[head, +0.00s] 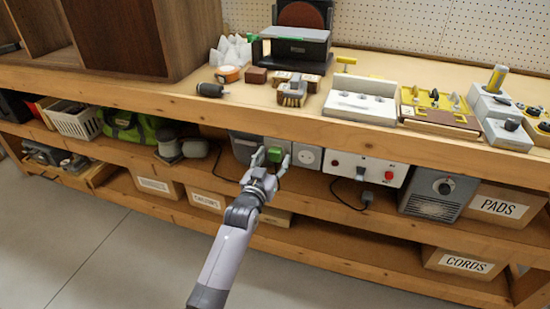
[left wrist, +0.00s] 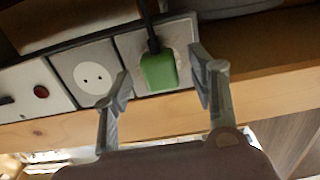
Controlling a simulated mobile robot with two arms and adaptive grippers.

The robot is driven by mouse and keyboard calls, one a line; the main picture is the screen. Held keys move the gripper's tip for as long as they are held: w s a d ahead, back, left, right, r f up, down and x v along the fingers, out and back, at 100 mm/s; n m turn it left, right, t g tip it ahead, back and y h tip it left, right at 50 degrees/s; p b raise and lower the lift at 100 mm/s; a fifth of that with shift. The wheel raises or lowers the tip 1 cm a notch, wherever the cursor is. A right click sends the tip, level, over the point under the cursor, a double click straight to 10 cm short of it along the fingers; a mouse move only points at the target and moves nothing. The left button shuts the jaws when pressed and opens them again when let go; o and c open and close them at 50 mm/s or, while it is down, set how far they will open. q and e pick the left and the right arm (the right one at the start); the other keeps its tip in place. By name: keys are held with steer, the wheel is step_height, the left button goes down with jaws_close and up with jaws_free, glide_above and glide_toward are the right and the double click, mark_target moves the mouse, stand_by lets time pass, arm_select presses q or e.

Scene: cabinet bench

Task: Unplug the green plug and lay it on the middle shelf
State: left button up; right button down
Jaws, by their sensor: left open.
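The green plug (head: 274,154) sits in a socket of the grey and white outlet block (head: 308,157) under the bench top. In the left wrist view the green plug (left wrist: 158,71) has a black cord running from it, and an empty round socket (left wrist: 93,78) is beside it. My left gripper (head: 271,160) is open, with one finger on each side of the plug. In the left wrist view the left gripper (left wrist: 165,80) shows gaps between both fingers and the plug. The middle shelf (head: 320,196) runs below the outlets. My right gripper is not in view.
A white panel with a red button (head: 364,168) and a grey box with a dial (head: 437,192) stand to the right. Grey rounded tools (head: 180,147) and a green bag (head: 130,127) are to the left. The bench top (head: 250,96) overhangs the outlets.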

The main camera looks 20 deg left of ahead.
arm_select(q)
steer(key=shift+w, duration=0.5)
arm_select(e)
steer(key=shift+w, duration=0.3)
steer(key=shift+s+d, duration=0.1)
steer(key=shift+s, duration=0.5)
arm_select(q)
steer(key=shift+p, duration=0.55)
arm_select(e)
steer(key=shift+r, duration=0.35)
arm_select(q)
steer(key=shift+c, duration=0.5)
jaws_close()
stand_by(0.3)
